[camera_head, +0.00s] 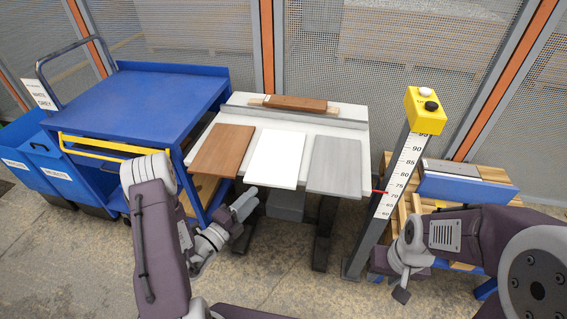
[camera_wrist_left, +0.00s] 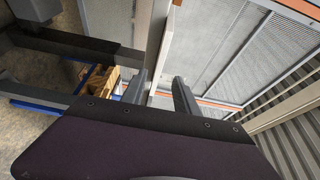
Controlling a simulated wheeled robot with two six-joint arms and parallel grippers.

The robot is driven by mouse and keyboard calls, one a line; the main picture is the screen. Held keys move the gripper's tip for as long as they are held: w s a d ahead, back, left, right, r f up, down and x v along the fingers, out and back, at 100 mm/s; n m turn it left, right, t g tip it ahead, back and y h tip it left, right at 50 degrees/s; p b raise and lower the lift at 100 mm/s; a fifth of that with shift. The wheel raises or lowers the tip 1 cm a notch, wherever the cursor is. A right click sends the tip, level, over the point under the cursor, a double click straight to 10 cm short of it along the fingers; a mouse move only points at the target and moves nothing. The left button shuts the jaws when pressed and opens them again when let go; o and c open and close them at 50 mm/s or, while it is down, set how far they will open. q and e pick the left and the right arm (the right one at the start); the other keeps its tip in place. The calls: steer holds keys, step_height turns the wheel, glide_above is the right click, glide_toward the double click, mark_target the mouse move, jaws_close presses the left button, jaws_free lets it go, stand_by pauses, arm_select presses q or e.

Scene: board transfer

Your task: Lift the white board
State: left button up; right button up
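The white board (camera_head: 275,158) lies flat on the pale table (camera_head: 345,112), between a brown board (camera_head: 223,150) and a grey board (camera_head: 334,164). My left gripper (camera_head: 249,200) is in front of the white board's near edge, by its left corner, and looks apart from it. In the left wrist view its two fingers (camera_wrist_left: 160,88) are spread with a gap between them. A pale upright edge (camera_wrist_left: 166,55) shows beyond that gap; I cannot tell whether it is the board or the table. My right gripper (camera_head: 397,280) hangs low at the right, away from the boards, its fingers unclear.
A blue cart (camera_head: 150,98) and blue bins (camera_head: 45,165) stand at the left. A post with a height scale (camera_head: 398,170) and yellow button box (camera_head: 426,110) stands right of the table. Beyond it is a wooden rack with a blue-fronted top (camera_head: 465,190). Mesh fencing runs behind.

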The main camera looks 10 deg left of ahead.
mark_target(265, 185)
arm_select(q)
steer(key=b+x, duration=0.1)
steer(key=x, duration=0.7)
steer(key=shift+w+d+f+b, duration=0.1)
steer(key=shift+w+b, duration=0.25)
steer(key=shift+w, duration=0.05)
jaws_close()
stand_by(1.0)
